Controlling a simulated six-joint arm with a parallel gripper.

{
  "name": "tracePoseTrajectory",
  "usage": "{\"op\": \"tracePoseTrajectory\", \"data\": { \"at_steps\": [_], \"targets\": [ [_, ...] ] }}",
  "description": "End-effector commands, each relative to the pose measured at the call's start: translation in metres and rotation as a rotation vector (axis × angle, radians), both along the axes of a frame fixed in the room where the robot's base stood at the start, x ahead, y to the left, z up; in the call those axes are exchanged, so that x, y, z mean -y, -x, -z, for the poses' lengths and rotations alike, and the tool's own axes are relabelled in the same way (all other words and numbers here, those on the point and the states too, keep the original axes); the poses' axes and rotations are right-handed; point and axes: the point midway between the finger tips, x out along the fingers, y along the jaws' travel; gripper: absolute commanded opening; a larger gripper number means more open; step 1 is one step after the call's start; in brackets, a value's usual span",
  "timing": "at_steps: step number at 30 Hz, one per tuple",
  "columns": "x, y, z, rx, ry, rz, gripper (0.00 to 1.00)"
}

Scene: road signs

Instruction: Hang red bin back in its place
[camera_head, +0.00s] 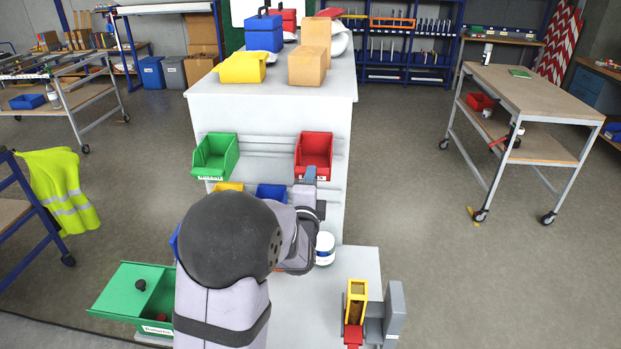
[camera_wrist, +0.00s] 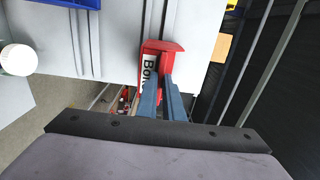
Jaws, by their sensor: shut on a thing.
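The red bin (camera_head: 315,150) is at the right end of the upper rails on the white cabinet's front, level with a green bin. Its open side faces up. My gripper (camera_head: 310,174) is shut on its front edge, near the white label. In the wrist view my blue fingers (camera_wrist: 165,82) grip the red bin (camera_wrist: 172,47) beside its label. The bin is close against the panel; I cannot tell whether its back is hooked on the rail. My arm hides part of the lower rails.
A green bin (camera_head: 215,156) hangs at the left of the upper rails (camera_head: 265,147). Yellow (camera_head: 229,187) and blue (camera_head: 272,192) bins are partly hidden below. A white tub (camera_head: 325,248) stands on the lower surface. Boxes sit on the cabinet top (camera_head: 215,90).

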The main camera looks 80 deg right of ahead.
Motion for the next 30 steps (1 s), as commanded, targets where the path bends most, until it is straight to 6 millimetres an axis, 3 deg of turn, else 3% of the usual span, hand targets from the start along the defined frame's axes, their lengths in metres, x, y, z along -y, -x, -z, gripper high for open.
{"op": "tracePoseTrajectory", "data": {
  "at_steps": [30],
  "targets": [
    [0.000,0.000,0.012,0.000,0.002,0.000,0.00]
  ]
}}
